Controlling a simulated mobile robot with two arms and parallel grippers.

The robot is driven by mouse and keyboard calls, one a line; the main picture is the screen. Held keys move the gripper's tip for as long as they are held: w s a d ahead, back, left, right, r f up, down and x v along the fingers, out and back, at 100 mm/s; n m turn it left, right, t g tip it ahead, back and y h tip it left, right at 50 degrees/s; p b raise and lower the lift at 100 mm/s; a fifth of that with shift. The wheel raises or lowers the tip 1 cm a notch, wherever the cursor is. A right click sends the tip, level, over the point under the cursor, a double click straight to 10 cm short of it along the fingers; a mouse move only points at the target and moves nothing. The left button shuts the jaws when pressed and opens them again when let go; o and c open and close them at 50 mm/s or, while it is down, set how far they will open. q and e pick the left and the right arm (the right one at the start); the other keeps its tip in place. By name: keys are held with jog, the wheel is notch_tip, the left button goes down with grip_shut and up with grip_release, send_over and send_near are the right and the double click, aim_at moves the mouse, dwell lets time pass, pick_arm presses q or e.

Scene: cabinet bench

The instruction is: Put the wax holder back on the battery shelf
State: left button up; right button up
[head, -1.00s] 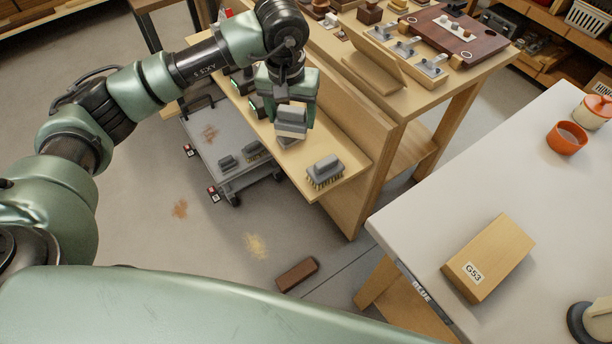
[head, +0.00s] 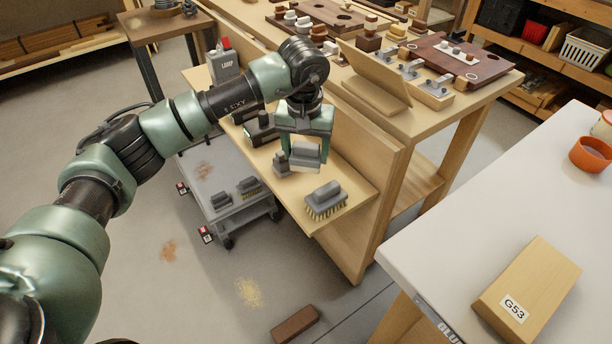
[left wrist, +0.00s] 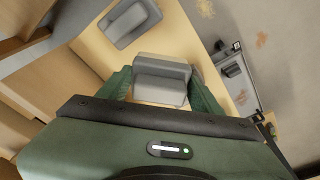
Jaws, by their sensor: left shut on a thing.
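My left gripper (head: 304,148) is shut on a grey block with a pale lower part, which I take to be the wax holder (head: 306,157). It hangs over or at the wooden battery shelf (head: 352,182); whether it touches the board I cannot tell. In the left wrist view the wax holder (left wrist: 162,80) sits between the two green fingers. A grey-backed brush (head: 325,200) stands on the shelf near its front end, and it also shows in the left wrist view (left wrist: 130,22). A small grey piece (head: 281,164) is close beside the holder. My right gripper is out of view.
Dark devices with green lights (head: 262,128) stand farther along the shelf, with a grey lamp box (head: 224,64) behind. A grey cart (head: 232,208) with brushes stands below. The wooden bench (head: 400,125) rises beside the shelf. A white table (head: 440,235) holds a G53 block (head: 528,290).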

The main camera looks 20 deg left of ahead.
aim_at(305, 158)
pick_arm(q)
notch_tip(305, 158, down, 7)
jog(key=shift+f+b, duration=0.15)
jog(key=shift+b, duration=0.2)
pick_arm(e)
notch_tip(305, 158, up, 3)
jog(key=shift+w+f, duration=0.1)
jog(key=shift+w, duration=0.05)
pick_arm(q)
jog(key=shift+f, duration=0.1)
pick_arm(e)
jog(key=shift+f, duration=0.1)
pick_arm(q)
jog(key=o, duration=1)
jog(key=shift+c, duration=0.2)
jog(key=shift+o, duration=0.3)
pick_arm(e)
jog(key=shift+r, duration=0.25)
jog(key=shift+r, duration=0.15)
pick_arm(q)
jog(key=r, duration=0.4)
jog(key=s+r+p, duration=0.1)
jog(key=r, duration=0.7)
jog(key=shift+s+d, duration=0.1)
jog(key=shift+s, duration=0.3)
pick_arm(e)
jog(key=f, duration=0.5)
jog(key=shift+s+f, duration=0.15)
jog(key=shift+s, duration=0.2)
